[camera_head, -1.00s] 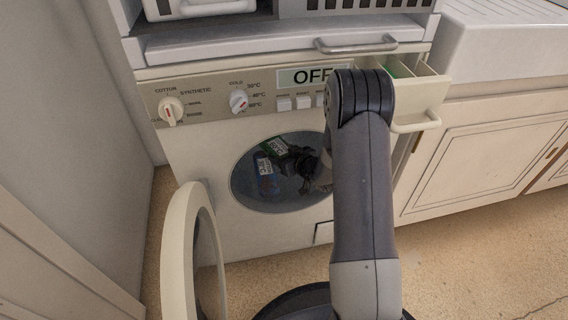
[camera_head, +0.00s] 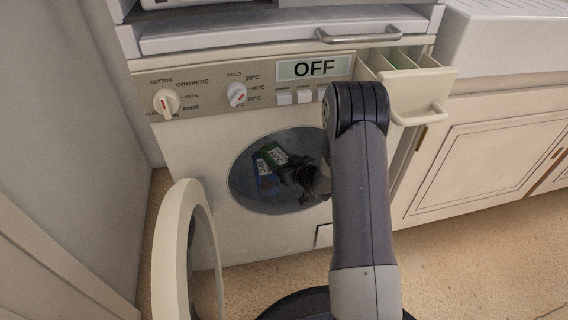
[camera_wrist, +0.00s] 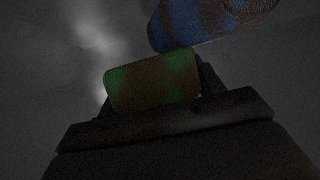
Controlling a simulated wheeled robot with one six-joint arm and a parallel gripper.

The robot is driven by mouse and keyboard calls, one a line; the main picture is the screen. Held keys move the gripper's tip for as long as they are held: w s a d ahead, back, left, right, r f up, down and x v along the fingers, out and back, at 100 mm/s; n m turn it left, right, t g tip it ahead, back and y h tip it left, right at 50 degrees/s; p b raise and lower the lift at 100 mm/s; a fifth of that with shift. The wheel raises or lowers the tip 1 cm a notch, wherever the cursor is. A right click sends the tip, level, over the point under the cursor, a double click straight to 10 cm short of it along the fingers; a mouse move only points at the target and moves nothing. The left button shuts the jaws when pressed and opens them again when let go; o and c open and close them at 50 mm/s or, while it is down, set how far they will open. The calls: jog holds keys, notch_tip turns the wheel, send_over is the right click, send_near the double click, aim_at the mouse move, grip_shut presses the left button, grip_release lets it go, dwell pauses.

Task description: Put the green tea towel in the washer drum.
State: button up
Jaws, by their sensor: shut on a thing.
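The washer drum (camera_head: 244,197) shows through the round opening in the washer's front. My gripper (camera_head: 284,164) reaches into that opening from the right and is shut on the green tea towel (camera_head: 274,153). The towel is a small folded green block, with brown patches in the wrist view (camera_wrist: 155,80), where it sits between my fingers (camera_wrist: 157,88). A blue cloth with brown patches (camera_head: 265,181) is just left of and below the towel; it also shows at the top of the wrist view (camera_wrist: 195,22). I cannot tell whether the towel touches the drum.
The washer door (camera_head: 172,255) stands open at the left. The detergent drawer (camera_head: 420,88) is pulled out at the upper right, beside my arm. The display (camera_head: 314,68) reads OFF. Cupboards (camera_head: 490,165) stand at the right, and bare floor lies in front.

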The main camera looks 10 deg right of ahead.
jog(key=o, duration=1)
jog(key=shift+r, duration=0.1)
jog(key=shift+r+p, duration=0.4)
jog(key=p+v, duration=0.4)
jog(key=v, duration=0.8)
jog(key=shift+r, duration=0.2)
jog(key=shift+w, duration=0.15)
jog(key=b+x, duration=0.1)
jog(key=x, duration=0.3)
jog(key=b+x, duration=0.2)
jog(key=x, duration=0.2)
jog(key=f+b+x, duration=0.1)
jog(key=x, duration=0.3)
jog(key=shift+b, duration=0.3)
jog(key=shift+f, duration=0.2)
jog(key=shift+r, duration=0.25)
